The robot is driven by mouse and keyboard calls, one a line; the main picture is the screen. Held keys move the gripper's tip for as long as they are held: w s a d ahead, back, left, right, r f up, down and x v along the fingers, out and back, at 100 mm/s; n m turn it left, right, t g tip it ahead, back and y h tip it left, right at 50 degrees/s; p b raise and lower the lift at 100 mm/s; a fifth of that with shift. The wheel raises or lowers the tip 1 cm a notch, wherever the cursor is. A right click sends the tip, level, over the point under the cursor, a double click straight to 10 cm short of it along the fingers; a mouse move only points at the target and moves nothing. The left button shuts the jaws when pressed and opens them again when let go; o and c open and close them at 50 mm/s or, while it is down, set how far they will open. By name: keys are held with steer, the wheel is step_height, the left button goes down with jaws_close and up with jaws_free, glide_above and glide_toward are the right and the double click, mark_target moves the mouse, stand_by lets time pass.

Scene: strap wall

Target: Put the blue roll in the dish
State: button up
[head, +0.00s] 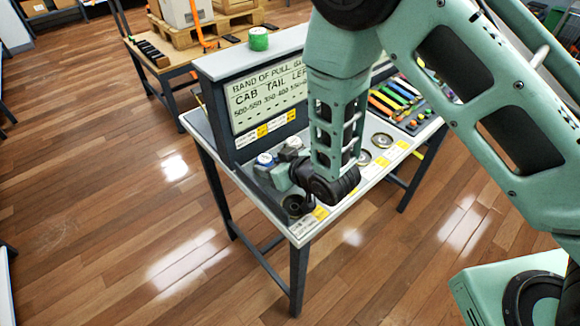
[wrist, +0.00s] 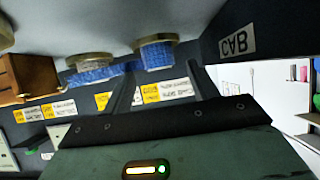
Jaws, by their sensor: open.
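A blue roll with a pale top (head: 265,159) is at the left end of the table, beside my gripper (head: 277,172). My gripper is low over the table, open, and its fingers are partly hidden by my wrist. The wrist view looks upside down and shows a blue roll (wrist: 155,57) against a brass-coloured ring and a second, blue-grey round thing (wrist: 90,62) beside it. I cannot tell which of these is the roll seen from the head.
More metal dishes (head: 363,158) line the front edge with yellow and white labels. A lettered sign board (head: 265,92) stands behind, with a green roll (head: 258,38) on top. Coloured straps (head: 395,95) lie at the right. The floor left of the table is clear.

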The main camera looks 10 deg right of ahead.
steer(key=b+v, duration=0.1)
steer(key=v, duration=0.6)
steer(key=shift+s+d+r, duration=0.15)
steer(key=shift+r, duration=0.15)
steer(key=s+d+r+g+h, duration=0.3)
steer(key=s+d+r+g, duration=0.1)
steer(key=s, duration=0.7)
steer(key=s+d+r+g+h, duration=0.3)
steer(key=s+r+g, duration=0.3)
steer(key=s+r, duration=0.3)
steer(key=shift+s+d+r+n, duration=0.3)
steer(key=shift+s+d+n, duration=0.15)
steer(key=shift+s, duration=0.55)
